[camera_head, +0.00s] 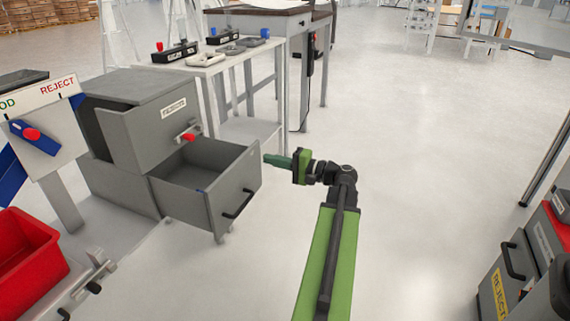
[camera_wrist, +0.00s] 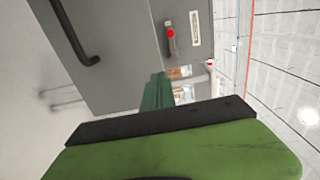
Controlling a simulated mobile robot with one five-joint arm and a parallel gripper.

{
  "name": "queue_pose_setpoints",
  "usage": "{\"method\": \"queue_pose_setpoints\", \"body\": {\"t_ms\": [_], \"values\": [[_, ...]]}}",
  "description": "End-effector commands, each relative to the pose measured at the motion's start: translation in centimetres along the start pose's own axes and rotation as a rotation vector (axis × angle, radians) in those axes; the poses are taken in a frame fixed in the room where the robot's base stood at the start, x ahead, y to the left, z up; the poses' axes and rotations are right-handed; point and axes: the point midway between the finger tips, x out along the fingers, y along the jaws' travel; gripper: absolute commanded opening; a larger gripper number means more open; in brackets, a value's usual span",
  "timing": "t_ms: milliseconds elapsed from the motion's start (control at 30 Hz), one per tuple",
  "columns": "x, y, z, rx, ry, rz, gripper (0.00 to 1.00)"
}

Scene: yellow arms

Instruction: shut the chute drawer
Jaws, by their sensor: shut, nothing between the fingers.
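The grey chute drawer (camera_head: 232,190) stands pulled out of the lower part of the grey chute cabinet (camera_head: 140,140). It looks empty inside. A black bar handle (camera_head: 238,204) is on its front. My gripper (camera_head: 268,158) is shut and empty. In the head view its tip is at the upper right edge of the drawer front; I cannot tell whether it touches. In the wrist view the drawer front (camera_wrist: 110,60) fills the upper middle, with the black handle (camera_wrist: 75,35) at left. My green fingers (camera_wrist: 157,92) point toward its edge.
A red-knobbed latch (camera_head: 188,137) sits above the drawer. A GOOD/REJECT sign post (camera_head: 45,120) and red bin (camera_head: 25,255) are at left. A pale table (camera_head: 205,66) with parts stands behind. Another grey unit (camera_head: 520,270) is at lower right.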

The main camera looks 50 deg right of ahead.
Motion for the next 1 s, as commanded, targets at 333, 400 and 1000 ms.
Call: {"method": "queue_pose_setpoints", "body": {"t_ms": [333, 400, 1000], "values": [[5.4, 0.0, 0.0, 0.000, 0.000, 0.000, 0.00], [5.7, 0.0, -0.1, 0.000, 0.001, 0.000, 0.00], [6.2, 0.0, -0.9, 0.000, 0.018, 0.000, 0.00]]}}
